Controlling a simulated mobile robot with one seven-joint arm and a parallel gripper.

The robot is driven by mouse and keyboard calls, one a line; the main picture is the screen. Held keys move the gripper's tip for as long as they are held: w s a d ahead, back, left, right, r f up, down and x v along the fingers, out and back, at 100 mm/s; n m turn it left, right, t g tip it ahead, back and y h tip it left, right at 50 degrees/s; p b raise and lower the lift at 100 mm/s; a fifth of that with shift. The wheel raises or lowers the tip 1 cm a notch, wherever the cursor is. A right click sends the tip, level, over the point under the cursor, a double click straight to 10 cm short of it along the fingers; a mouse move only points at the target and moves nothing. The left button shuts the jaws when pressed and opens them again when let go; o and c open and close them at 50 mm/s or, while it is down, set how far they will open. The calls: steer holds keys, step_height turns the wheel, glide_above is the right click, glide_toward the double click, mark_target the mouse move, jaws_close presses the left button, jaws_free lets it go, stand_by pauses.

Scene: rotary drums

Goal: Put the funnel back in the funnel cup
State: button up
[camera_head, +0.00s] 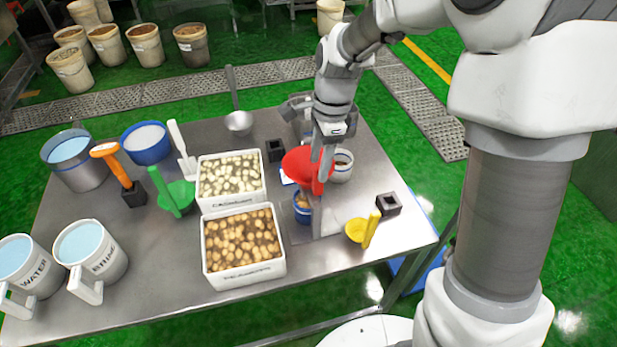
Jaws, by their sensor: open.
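A red funnel (299,162) is in the right-middle part of the steel table, above a blue cup (302,212). My gripper (322,178) points down at the funnel's right side, with its fingers at the red upright part there. The gripper is open; whether its fingers touch the funnel I cannot tell. A metal stand stands beside the blue cup, partly hidden by the funnel and gripper. A small white cup (343,168) with brown contents stands just right of the gripper. I cannot tell which cup is the funnel cup. The funnel's spout is hidden.
White crates of cashews (203,205) and of brown nuts (208,268) stand left of the funnel. A yellow scoop (358,231) and black square holder (389,205) are on the right. Green and orange tools, a ladle (239,122) and labelled jugs (105,252) occupy the rest.

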steer(key=shift+s+a+f+p, duration=0.1)
steer(key=shift+a+f+p, duration=0.1)
steer(key=shift+f, duration=1.2)
steer(key=shift+a+f+p, duration=0.1)
steer(key=shift+f+p, duration=0.05)
steer(key=shift+f, duration=1.2)
jaws_close()
